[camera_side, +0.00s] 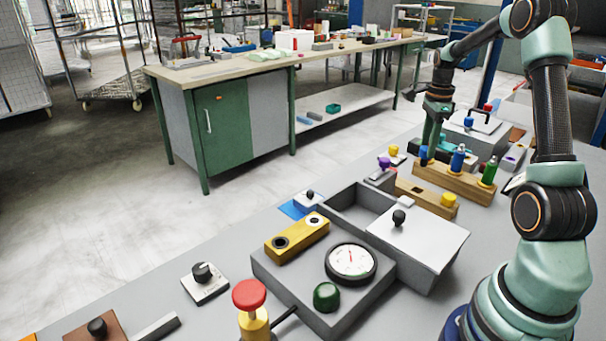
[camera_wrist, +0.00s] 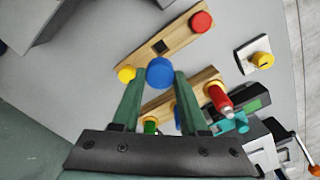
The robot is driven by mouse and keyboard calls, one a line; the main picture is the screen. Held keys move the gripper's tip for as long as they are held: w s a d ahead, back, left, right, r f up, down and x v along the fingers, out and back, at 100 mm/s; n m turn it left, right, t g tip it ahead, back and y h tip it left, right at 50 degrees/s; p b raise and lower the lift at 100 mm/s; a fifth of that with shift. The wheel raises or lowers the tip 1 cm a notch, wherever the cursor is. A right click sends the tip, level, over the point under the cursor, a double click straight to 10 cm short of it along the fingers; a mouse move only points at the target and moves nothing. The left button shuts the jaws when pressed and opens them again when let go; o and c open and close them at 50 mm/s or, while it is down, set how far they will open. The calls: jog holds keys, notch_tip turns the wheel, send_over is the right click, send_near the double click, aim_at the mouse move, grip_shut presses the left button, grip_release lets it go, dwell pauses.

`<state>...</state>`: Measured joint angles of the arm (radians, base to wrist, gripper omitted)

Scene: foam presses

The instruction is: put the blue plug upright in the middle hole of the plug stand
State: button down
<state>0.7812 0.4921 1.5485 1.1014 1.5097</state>
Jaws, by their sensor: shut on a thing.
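The plug stand is a wooden block (camera_side: 421,195), also in the wrist view (camera_wrist: 181,35). It has a yellow plug (camera_side: 448,200) at one end and, in the wrist view, a red plug (camera_wrist: 201,21) at the other. Its middle hole (camera_wrist: 160,46) is a dark, empty square. My gripper (camera_wrist: 157,76) is shut on the blue plug (camera_wrist: 160,71), whose round top shows between the fingertips. In the side view my gripper (camera_side: 431,142) holds the blue plug (camera_side: 424,153) roughly upright, near the stand. In the wrist view the plug appears just beside the hole; its lower end is hidden there.
A second wooden rack (camera_side: 455,182) behind the stand holds a blue bottle (camera_side: 458,158), a green bottle (camera_side: 489,170) and a red bottle (camera_wrist: 218,97). A purple knob (camera_side: 384,163) is near the stand's left end. A grey box with a lid (camera_side: 420,235) stands in front.

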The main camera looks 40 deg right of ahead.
aim_at(424, 166)
jog(key=shift+f, duration=0.5)
jog(key=shift+f, duration=2.85)
jog(key=shift+f, duration=1.95)
jog(key=shift+c, duration=1.8)
grip_release()
jog(key=shift+r, duration=0.1)
notch_tip(424, 166, up, 12)
jog(key=shift+f, duration=0.1)
